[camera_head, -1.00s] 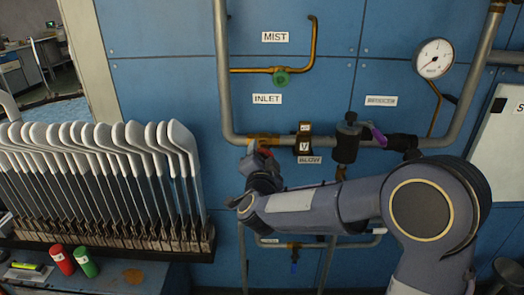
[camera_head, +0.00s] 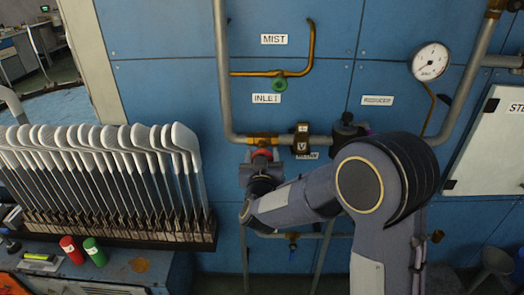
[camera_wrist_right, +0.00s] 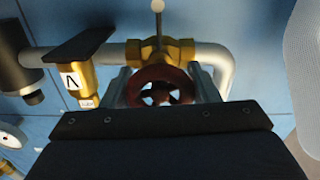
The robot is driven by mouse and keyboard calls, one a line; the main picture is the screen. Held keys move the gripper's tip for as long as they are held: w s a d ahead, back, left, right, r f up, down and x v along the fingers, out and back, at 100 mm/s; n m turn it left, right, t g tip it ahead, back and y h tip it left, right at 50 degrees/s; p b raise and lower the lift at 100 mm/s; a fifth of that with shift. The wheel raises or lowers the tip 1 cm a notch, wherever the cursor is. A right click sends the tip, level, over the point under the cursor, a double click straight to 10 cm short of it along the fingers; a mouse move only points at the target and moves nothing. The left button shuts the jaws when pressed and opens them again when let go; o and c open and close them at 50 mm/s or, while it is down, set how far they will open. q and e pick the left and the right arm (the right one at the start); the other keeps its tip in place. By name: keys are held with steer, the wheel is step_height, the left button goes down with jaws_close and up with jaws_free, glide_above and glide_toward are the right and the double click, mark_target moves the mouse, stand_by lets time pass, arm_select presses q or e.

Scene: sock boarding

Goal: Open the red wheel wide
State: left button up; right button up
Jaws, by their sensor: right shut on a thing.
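In the right wrist view the wheel (camera_wrist_right: 160,82) is a dark red spoked ring in front of the brass valve body (camera_wrist_right: 160,52). My right gripper (camera_head: 260,160) reaches it from the front and is shut on it. In the right wrist view its two fingers (camera_wrist_right: 160,90) lie on either side of the rim. The lower part of the wheel is hidden by the gripper. My left gripper is not in view.
A brass valve marked V (camera_head: 302,139) and a dark reducer (camera_head: 346,130) are on the same pipe to the right. A green wheel (camera_head: 280,84) is above. A gauge (camera_head: 430,61) is at upper right. Sock boards (camera_head: 100,165) stand at left.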

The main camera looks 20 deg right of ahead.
steer(key=n+p, duration=0.2)
steer(key=n, duration=0.1)
steer(key=shift+n, duration=0.4)
steer(key=n+p, duration=0.2)
steer(key=n, duration=0.1)
steer(key=shift+s+n, duration=0.1)
steer(key=shift+n, duration=0.2)
steer(key=n+p, duration=0.2)
steer(key=n, duration=0.1)
steer(key=shift+d+n, duration=0.1)
steer(key=shift+n, duration=0.2)
steer(key=shift+n+p, duration=0.95)
steer(key=shift+n, duration=0.75)
steer(key=o, duration=1)
